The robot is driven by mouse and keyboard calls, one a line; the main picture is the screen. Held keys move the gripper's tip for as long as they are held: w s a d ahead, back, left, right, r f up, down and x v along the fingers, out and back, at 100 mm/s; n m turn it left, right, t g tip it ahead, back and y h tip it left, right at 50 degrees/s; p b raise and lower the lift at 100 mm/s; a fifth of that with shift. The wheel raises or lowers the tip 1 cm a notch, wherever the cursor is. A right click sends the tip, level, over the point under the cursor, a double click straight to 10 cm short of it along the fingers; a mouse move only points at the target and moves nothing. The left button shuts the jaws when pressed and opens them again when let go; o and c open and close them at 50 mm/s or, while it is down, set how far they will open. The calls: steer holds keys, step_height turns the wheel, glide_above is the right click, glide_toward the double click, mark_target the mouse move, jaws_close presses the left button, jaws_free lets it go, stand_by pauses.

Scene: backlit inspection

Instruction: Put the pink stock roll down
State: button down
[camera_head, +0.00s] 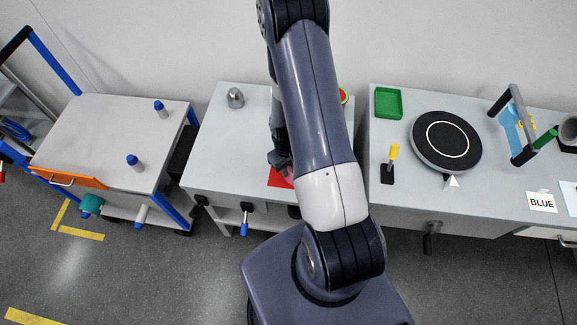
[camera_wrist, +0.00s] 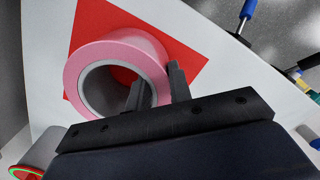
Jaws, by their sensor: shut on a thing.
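The pink stock roll (camera_wrist: 101,53) shows large in the wrist view, a pink ring with a grey inner core. My gripper (camera_wrist: 157,88) is shut on its wall, one finger inside the hole and the other outside. A red square (camera_wrist: 181,62) lies on the pale table top behind the roll; I cannot tell whether the roll touches it. In the head view my gripper (camera_head: 283,163) is at the red square (camera_head: 279,178) on the middle table, and my arm hides most of the roll.
The middle table (camera_head: 213,150) also bears a grey domed piece (camera_head: 235,98). A round thing with a red and green top (camera_head: 344,96) is partly behind my arm. The right bench holds a green tray (camera_head: 388,102) and a black turntable (camera_head: 445,141). A trolley (camera_head: 95,140) stands left.

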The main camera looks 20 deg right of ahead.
steer(key=shift+f, duration=0.15)
steer(key=c, duration=1.3)
jaws_free()
steer(key=r, duration=0.4)
steer(key=r+b, duration=0.1)
steer(key=r, duration=0.3)
steer(key=w+r+b, duration=0.1)
steer(key=r, duration=0.3)
steer(key=shift+a+r, duration=0.1)
steer(key=shift+r, duration=0.05)
steer(key=shift+s, duration=0.1)
steer(key=shift+s+f+p, duration=0.2)
steer(key=shift+f+p, duration=0.25)
steer(key=shift+f, duration=2.65)
steer(key=shift+s+f+p, duration=0.2)
steer(key=shift+f+p, duration=0.2)
steer(key=shift+f, duration=2.65)
steer(key=shift+r, duration=0.1)
